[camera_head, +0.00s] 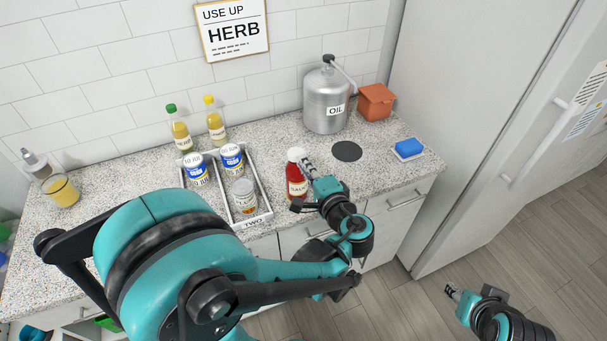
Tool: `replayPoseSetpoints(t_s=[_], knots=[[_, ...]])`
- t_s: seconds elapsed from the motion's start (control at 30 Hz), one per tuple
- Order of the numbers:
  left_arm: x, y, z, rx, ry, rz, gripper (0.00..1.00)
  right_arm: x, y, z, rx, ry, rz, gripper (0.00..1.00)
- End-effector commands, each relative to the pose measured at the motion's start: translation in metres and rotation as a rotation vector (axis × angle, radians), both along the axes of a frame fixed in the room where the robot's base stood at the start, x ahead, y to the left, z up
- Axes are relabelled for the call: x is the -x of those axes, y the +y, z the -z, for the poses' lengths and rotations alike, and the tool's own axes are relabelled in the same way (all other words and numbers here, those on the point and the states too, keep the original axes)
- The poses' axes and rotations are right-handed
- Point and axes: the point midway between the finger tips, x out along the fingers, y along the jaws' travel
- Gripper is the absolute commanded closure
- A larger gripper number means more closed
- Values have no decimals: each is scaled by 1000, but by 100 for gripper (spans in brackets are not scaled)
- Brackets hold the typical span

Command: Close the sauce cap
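The red sauce bottle (295,188) stands upright on the speckled counter, just right of the divided tray. Its white cap (295,154) is at the top; I cannot tell whether it is fully closed. My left gripper (302,187) is at the bottle's right side with its fingers spread, one near the upper part and one near the lower part. The fingers hide some of the bottle, and contact is unclear. My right gripper (473,290) is low at the right, above the floor, with its fingers apart and nothing between them.
The white tray (249,222) holds several cans. Two yellow bottles (181,131) stand behind it. An oil canister (327,101), orange box (376,102), dark disc (347,151) and blue sponge (409,148) are to the right. A jar (61,191) is at the far left.

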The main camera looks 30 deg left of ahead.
Motion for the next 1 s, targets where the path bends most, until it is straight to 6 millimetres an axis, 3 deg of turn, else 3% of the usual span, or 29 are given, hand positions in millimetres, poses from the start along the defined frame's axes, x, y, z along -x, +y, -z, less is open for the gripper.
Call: replayPoseSetpoints(t_s=[0.03, 0.3, 0.9, 1.0], knots=[[1, -1, 11, -22, -19, 1, 100, 0, 0, 16, 0, 0, 0, 60], [1, -2, 15, -111, -90, 0, 100, 0, 0, 43, 0, 0, 0, 60], [2, -2, 14, -139, -113, -1, 100, 0, 0, 50, 0, 0, 0, 60], [2, -2, 14, -139, -113, -1, 75, 0, 0, 50, 0, 0, 0, 60]])
